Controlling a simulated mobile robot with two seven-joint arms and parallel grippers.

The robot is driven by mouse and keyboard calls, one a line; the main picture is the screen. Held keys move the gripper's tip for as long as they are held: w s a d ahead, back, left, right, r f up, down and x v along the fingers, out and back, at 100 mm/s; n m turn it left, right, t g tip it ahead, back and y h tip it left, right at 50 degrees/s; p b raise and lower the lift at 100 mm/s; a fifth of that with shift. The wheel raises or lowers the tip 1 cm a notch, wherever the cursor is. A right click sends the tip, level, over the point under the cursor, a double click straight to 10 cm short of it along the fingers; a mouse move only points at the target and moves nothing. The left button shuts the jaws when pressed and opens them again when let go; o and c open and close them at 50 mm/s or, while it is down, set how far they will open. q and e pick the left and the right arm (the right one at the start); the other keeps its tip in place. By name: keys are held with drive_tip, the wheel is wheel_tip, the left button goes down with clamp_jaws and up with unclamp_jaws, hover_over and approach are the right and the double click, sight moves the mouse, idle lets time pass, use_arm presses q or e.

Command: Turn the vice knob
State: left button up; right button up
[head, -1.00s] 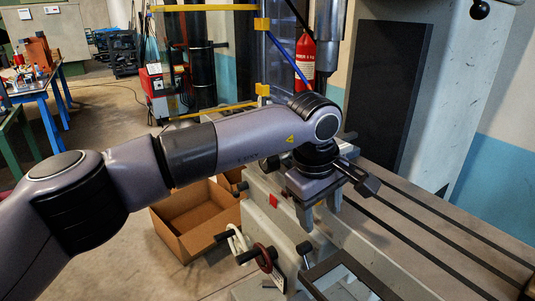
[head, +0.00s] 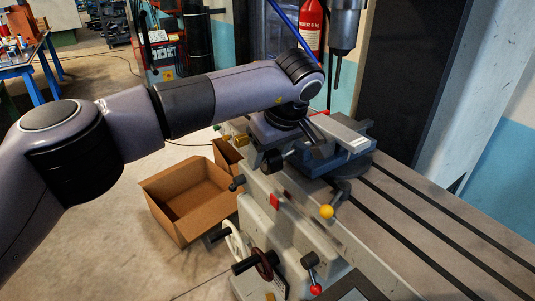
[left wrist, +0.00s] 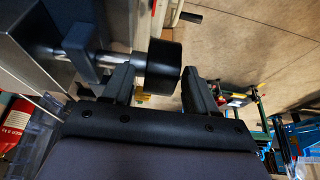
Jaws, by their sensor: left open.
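The grey vice (head: 345,137) stands on the slotted machine table in the head view, partly hidden by my left wrist. In the left wrist view, its black cylindrical knob (left wrist: 165,67) sits at the end of a metal shaft. My left gripper (left wrist: 158,74) is open, with one finger on each side of the knob in that picture. Small gaps show beside the knob, and I cannot tell how deep it lies between the fingers. In the head view, the dark round end (head: 272,160) by my wrist looks like the same knob. My right gripper is out of view.
The slotted table (head: 440,235) runs to the lower right and is clear there. A yellow ball handle (head: 326,211) and a red ball handle (head: 315,289) stick out at its front. An open cardboard box (head: 190,200) is on the floor. A spindle (head: 343,25) hangs above the vice.

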use_arm(q)
drive_tip(key=shift+w+a+f, duration=0.15)
drive_tip(key=shift+w+f, duration=0.05)
drive_tip(key=shift+f, duration=0.45)
drive_tip(key=c, duration=1)
drive_tip(key=shift+o, duration=0.2)
drive_tip(key=t+y+b, duration=0.2)
drive_tip(key=t+b, duration=0.1)
drive_tip(key=shift+f+b, duration=0.1)
drive_tip(key=shift+b, duration=0.25)
drive_tip(key=shift+s+t+y+b, duration=0.1)
drive_tip(key=shift+t+y+b, duration=0.2)
drive_tip(key=shift+t+b, duration=0.1)
drive_tip(key=shift+r+t, duration=0.2)
drive_tip(key=shift+t, duration=0.1)
drive_tip(key=shift+y, duration=0.3)
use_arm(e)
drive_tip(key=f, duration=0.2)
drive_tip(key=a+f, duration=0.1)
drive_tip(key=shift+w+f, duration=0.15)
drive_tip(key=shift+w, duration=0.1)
